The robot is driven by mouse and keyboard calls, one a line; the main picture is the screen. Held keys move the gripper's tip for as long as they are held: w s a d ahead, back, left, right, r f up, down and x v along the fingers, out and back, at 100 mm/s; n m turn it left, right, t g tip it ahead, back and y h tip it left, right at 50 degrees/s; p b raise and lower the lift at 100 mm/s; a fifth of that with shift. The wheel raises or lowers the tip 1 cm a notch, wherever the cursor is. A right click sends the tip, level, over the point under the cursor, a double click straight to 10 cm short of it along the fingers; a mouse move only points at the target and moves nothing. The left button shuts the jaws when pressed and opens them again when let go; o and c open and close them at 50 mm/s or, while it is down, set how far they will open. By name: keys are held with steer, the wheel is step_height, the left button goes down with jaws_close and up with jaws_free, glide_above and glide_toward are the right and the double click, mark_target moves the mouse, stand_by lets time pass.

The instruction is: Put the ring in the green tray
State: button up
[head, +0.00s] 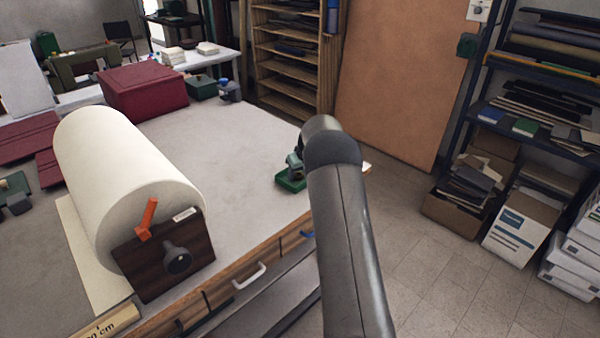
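My arm rises from the bottom edge and ends in a rounded grey joint over the right side of the table. My gripper does not show; the arm hides whatever lies behind it. A small green tray-like base (291,183) sits near the table's right edge, just left of my arm, with a grey-green object (295,163) standing on or behind it. I cannot tell if this is the green tray. I cannot make out a ring anywhere.
A large cream roll (125,180) with a dark wooden end block (160,262) lies on the table's left. A maroon box (145,90) and a dark green box (201,88) stand at the back. The grey tabletop (240,145) is clear in the middle. Shelves and cartons stand at right.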

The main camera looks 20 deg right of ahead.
steer(key=shift+r, duration=0.1)
steer(key=shift+r, duration=0.25)
steer(key=b+v, duration=0.2)
steer(key=v, duration=0.9)
steer(key=s+a+r+g, duration=0.1)
steer(key=s+a+r, duration=0.3)
steer(key=s+a, duration=0.65)
steer(key=s+a+f+g, duration=0.1)
steer(key=s+a, duration=0.3)
steer(key=s, duration=0.7)
steer(key=s+a+f+g, duration=0.1)
steer(key=s+a+f, duration=0.1)
steer(key=s, duration=0.9)
steer(key=s+a+f+m, duration=0.1)
steer(key=s+a, duration=0.4)
steer(key=s, duration=0.6)
steer(key=shift+s+a+f+g, duration=0.25)
steer(key=shift+a+f+g, duration=0.15)
steer(key=shift+f, duration=0.2)
